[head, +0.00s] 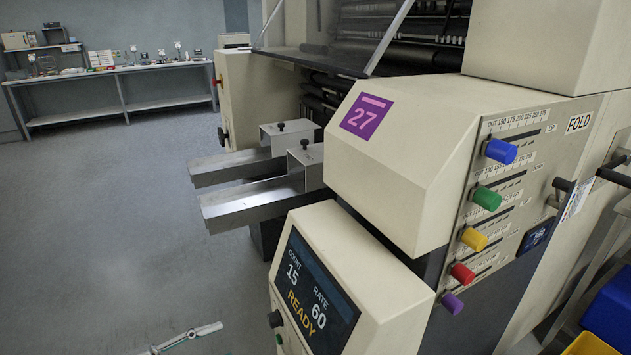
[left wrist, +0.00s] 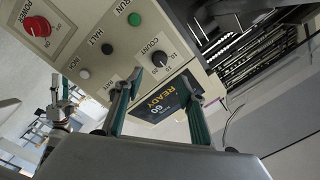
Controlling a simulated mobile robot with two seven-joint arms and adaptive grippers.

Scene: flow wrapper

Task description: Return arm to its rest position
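My left gripper (left wrist: 160,82) is open in the left wrist view, its two teal-edged fingers apart with nothing between them. The cream control panel (left wrist: 75,45) of the machine lies beyond the fingertips, with a red power knob (left wrist: 37,26), a green button (left wrist: 134,19) and a black count knob (left wrist: 159,58). In the head view, a thin part that looks like my left gripper (head: 182,339) shows at the bottom edge, left of the machine's display box. Most of the left arm is out of frame.
The wrapper machine (head: 400,150) fills the right, with metal trays (head: 245,195) jutting left. Its display (head: 305,295) reads COUNT 15, RATE 60, READY. Coloured knobs (head: 487,198) stick out of its side. The floor (head: 110,230) at left is open, and a bench (head: 110,90) stands behind.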

